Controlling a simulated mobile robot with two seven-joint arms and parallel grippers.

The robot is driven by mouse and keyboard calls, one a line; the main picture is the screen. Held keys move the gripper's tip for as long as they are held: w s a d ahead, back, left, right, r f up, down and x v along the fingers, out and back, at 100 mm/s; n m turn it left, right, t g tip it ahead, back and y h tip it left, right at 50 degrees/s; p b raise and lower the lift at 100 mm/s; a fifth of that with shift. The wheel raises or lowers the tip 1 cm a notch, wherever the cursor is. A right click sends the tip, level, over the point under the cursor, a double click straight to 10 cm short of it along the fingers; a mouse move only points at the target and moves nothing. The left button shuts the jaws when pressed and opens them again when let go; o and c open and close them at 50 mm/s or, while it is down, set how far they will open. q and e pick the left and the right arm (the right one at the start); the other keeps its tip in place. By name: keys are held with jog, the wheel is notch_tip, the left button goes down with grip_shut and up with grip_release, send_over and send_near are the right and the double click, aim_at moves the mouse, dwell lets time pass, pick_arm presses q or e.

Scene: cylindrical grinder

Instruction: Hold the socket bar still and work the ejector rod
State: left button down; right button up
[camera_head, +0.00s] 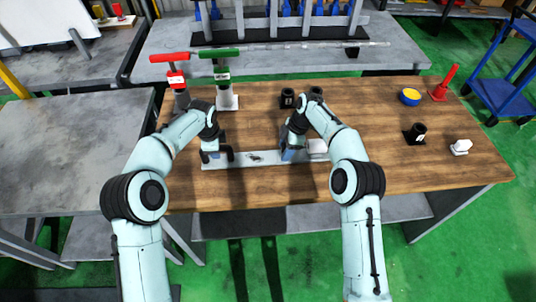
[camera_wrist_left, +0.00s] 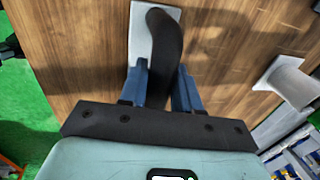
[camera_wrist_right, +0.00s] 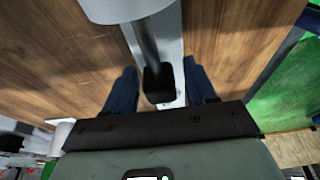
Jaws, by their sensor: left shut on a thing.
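A pale grey socket bar (camera_head: 265,158) lies along the front of the wooden table. A black curved handle (camera_wrist_left: 166,45) stands at its left end. My left gripper (camera_head: 214,155) is shut on this handle; its blue fingers lie on both sides of it in the left wrist view (camera_wrist_left: 162,88). A dark rod with a square black end, seemingly the ejector rod (camera_wrist_right: 158,82), runs from a pale cylinder (camera_wrist_right: 125,8) above the bar. My right gripper (camera_head: 290,154) is open, its fingers on either side of the rod end with gaps. In the head view the right gripper hides the rod.
A red T-handled tool (camera_head: 176,78) and a green one (camera_head: 221,76) stand behind my left arm. Black holders (camera_head: 287,99) stand at the back. A yellow-filled blue bowl (camera_head: 410,96), a red post (camera_head: 444,84) and a black cup (camera_head: 415,134) are on the right.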

grip_shut()
jog(key=shift+d, duration=0.1)
jog(key=shift+d, duration=0.1)
pick_arm(q)
jog(key=shift+a, duration=0.1)
pick_arm(e)
jog(key=shift+d, duration=1.6)
jog(key=shift+o, duration=1.3)
grip_release()
jog(key=shift+o, duration=0.2)
jog(key=shift+a, duration=0.15)
jog(key=shift+a+r, duration=0.1)
jog(key=shift+r, duration=3.9)
